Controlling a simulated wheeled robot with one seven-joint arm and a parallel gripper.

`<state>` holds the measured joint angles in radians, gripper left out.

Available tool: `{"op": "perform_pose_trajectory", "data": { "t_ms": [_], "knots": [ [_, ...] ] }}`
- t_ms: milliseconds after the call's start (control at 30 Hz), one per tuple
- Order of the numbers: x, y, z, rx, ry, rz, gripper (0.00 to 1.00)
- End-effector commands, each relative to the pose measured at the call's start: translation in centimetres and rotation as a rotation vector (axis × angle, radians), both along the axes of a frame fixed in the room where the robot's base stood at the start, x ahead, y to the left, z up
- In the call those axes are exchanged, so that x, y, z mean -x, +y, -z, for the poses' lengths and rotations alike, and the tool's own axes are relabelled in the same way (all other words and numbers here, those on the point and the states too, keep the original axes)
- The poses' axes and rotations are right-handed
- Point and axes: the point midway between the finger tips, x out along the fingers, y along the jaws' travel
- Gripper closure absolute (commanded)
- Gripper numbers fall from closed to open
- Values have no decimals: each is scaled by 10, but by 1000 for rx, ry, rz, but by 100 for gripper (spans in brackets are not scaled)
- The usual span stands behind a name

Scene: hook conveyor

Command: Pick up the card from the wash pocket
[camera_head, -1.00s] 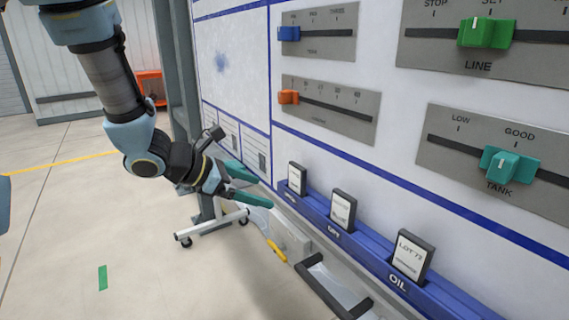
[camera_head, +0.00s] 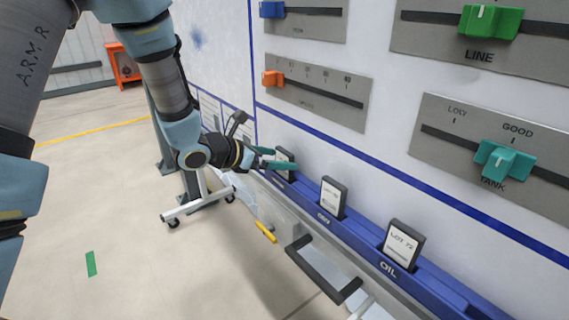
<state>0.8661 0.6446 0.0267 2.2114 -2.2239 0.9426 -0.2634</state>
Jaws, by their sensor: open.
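Three dark-framed cards with white faces stand upright in the blue rail of pockets (camera_head: 360,243) along the bottom of the board. The leftmost card (camera_head: 287,157) stands in the far-left pocket, whose label is hidden by my gripper; it is the likely wash pocket, though I cannot read it. My gripper (camera_head: 274,158) has teal fingers and is open. Its fingers are at the leftmost card, which shows between them in the picture; I cannot tell if they touch it. The middle card (camera_head: 333,198) and the right card (camera_head: 404,245), above the label OIL, stand clear of my gripper.
Slider panels with a blue knob (camera_head: 271,10), an orange knob (camera_head: 273,78), a green knob (camera_head: 491,21) and a teal knob (camera_head: 503,160) are above the rail. A dark handle (camera_head: 322,272) juts out below. The floor at left is open.

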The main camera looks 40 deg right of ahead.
Motion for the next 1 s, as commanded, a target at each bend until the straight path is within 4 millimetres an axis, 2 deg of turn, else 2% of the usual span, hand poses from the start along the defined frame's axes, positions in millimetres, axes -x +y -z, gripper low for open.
{"op": "perform_pose_trajectory", "data": {
  "t_ms": [200, 500, 1000],
  "knots": [
    [3, -23, 9, 0, 0, 2, 0],
    [2, -26, 12, 1, -1, 0, 0],
    [2, -26, 12, 1, -1, 0, 56]
  ]
}}
